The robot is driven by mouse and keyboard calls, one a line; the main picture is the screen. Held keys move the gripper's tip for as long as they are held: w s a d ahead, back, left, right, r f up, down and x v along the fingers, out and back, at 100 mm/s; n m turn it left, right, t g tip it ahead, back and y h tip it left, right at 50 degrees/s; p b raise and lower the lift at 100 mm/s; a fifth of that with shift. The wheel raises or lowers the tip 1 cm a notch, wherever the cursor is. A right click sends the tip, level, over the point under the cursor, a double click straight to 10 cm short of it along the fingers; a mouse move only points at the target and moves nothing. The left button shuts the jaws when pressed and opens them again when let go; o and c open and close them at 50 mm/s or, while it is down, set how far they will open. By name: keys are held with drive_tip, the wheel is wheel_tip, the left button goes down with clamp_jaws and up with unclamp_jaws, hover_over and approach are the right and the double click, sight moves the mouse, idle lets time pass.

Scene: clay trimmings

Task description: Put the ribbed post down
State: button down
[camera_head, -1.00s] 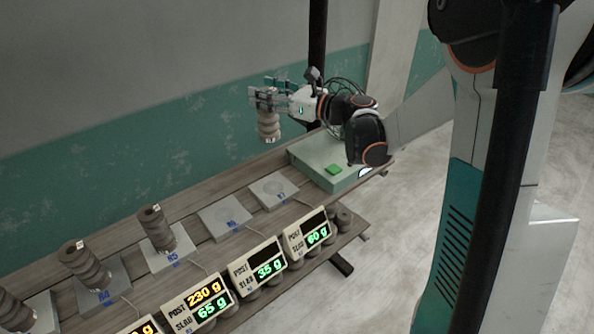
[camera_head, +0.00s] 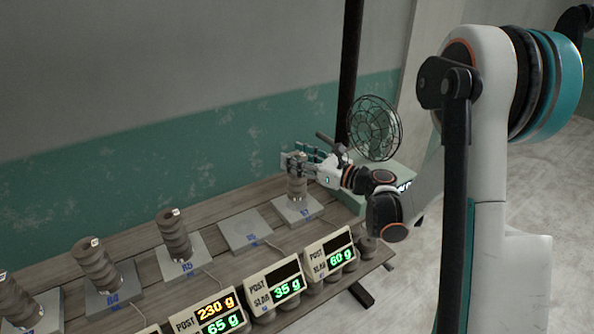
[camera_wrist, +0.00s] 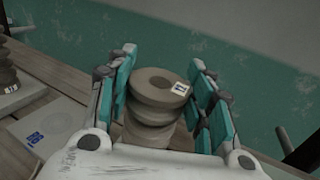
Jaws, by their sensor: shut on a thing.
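The ribbed post (camera_head: 297,188) is a stack of brown-grey clay rings with a small white label on its top, which shows in the wrist view (camera_wrist: 155,88). My gripper (camera_head: 296,162) is shut around its upper part, with teal-lined fingers on both sides in the wrist view (camera_wrist: 163,92). The post is upright over the pale slab R7 (camera_head: 312,210). I cannot tell if its base touches the slab. The display in front (camera_head: 331,254) has a blank POST line and reads SLAB 60 g.
Slab R6 (camera_head: 244,232) is bare, to the left of R7. Similar ribbed posts stand on R5 (camera_head: 173,236), R4 (camera_head: 96,265) and farther left. Displays line the front.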

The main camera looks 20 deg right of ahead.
drive_tip(key=shift+f+b, duration=0.5)
drive_tip(key=shift+f, duration=1.2)
drive_tip(key=shift+f, duration=0.1)
drive_tip(key=c, duration=0.8)
unclamp_jaws()
drive_tip(key=shift+o, duration=0.2)
drive_tip(key=p+v, duration=0.2)
drive_tip(key=v, duration=1)
